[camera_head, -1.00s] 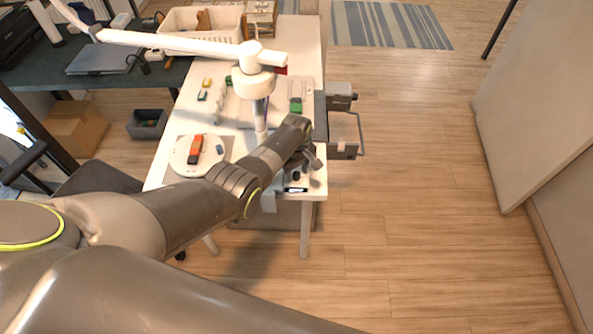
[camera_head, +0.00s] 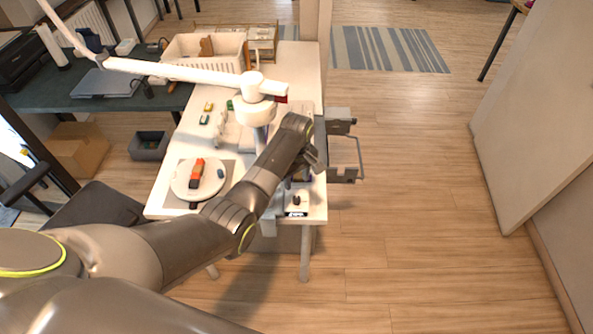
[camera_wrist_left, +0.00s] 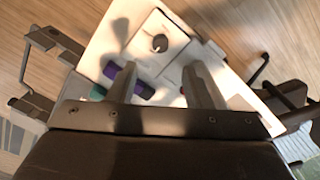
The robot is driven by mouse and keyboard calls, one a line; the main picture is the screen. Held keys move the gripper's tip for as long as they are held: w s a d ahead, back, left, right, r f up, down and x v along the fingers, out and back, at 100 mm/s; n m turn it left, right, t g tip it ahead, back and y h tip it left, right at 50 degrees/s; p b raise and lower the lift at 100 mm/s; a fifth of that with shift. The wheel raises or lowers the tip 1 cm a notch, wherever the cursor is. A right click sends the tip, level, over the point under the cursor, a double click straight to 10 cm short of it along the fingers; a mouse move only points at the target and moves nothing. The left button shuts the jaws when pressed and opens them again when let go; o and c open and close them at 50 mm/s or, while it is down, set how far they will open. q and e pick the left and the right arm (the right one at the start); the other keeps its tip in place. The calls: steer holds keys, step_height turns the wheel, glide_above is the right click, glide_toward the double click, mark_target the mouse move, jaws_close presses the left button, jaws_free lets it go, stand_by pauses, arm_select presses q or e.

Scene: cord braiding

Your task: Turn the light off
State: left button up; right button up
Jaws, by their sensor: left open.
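A white desk lamp (camera_head: 252,100) on a long jointed arm hangs over the white table; whether it is lit I cannot tell. A small white box with a dark knob (camera_head: 296,200) sits at the table's near right corner. In the left wrist view, a dark round knob (camera_wrist_left: 160,43) stands on a white plate just beyond my fingertips. My left gripper (camera_wrist_left: 160,70) is open and empty, its two fingers apart, with the knob ahead of the gap and not touched. In the head view my left arm reaches over the table and its wrist hides the fingertips. My right gripper is not in view.
A round white plate (camera_head: 181,184) with an orange-and-black object (camera_head: 197,173) lies left on the table. A white basket (camera_head: 188,52) is at the back. Purple items (camera_wrist_left: 112,72) lie near my fingers.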

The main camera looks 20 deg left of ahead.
arm_select(q)
steer(key=shift+r, duration=1.5)
steer(key=shift+f, duration=0.1)
